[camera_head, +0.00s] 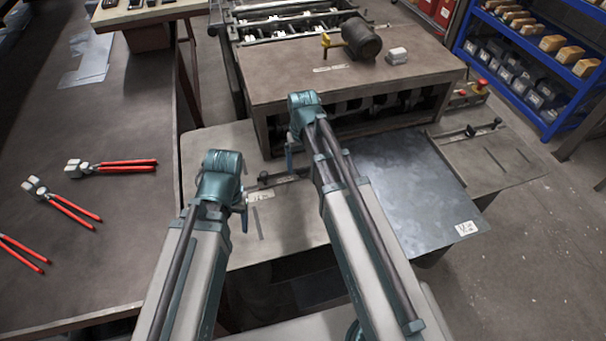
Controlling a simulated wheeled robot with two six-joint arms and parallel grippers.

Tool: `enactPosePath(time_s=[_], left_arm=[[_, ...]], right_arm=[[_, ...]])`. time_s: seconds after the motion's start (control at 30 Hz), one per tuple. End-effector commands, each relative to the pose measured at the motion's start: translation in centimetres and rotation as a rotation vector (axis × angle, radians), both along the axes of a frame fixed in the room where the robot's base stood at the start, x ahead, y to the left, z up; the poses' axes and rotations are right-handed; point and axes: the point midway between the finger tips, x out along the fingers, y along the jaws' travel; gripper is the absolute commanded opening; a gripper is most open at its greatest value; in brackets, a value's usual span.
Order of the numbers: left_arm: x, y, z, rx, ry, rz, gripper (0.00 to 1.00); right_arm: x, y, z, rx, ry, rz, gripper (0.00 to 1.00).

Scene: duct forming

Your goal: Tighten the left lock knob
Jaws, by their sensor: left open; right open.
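The left lock knob (263,176) is a small dark knob on a bar on the left side of the machine's infeed table (205,150). My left gripper (243,207) is just left of and nearer than the knob, apart from it in the picture; its fingers are small and partly hidden by my wrist. My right gripper (290,155) points down beyond and right of the knob, mostly hidden behind my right arm. Both grippers are open, and no object shows in either. A matching dark knob (470,130) sits on the right side of the table.
A grey metal sheet (400,180) with a white label lies on the table, partly behind my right arm. The machine housing (340,75) stands behind it, with a motor (361,39) on top. A workbench (90,250) with several red-handled tools is at left.

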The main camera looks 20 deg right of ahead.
Motion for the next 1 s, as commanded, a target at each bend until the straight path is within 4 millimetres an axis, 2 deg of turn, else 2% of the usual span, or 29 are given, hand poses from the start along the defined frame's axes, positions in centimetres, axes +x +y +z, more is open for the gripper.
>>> enactPosePath(time_s=[0.03, 0.1, 0.43, 0.47, 0.9, 1.0], left_arm=[[0.00, 0.00, -1.05, 0.000, 0.000, 0.000, 0.64], [0.00, 0.00, -1.41, 0.000, 0.000, 0.000, 0.64], [0.00, 0.00, -1.45, 0.000, 0.000, 0.000, 0.64], [0.00, 0.00, -1.45, 0.000, 0.000, 0.000, 0.64], [0.00, 0.00, -1.46, 0.000, 0.000, 0.000, 0.64], [0.00, 0.00, -1.46, 0.000, 0.000, 0.000, 0.64]], right_arm=[[0.00, 0.00, -1.04, 0.000, 0.000, 0.000, 0.85], [0.00, 0.00, -1.41, 0.000, 0.000, 0.000, 0.85], [0.00, 0.00, -1.45, 0.000, 0.000, 0.000, 0.85], [0.00, 0.00, -1.45, 0.000, 0.000, 0.000, 0.81], [0.00, -0.01, -1.46, 0.000, 0.000, 0.000, 0.02], [0.00, 0.00, -1.46, 0.000, 0.000, -0.012, 0.00]])
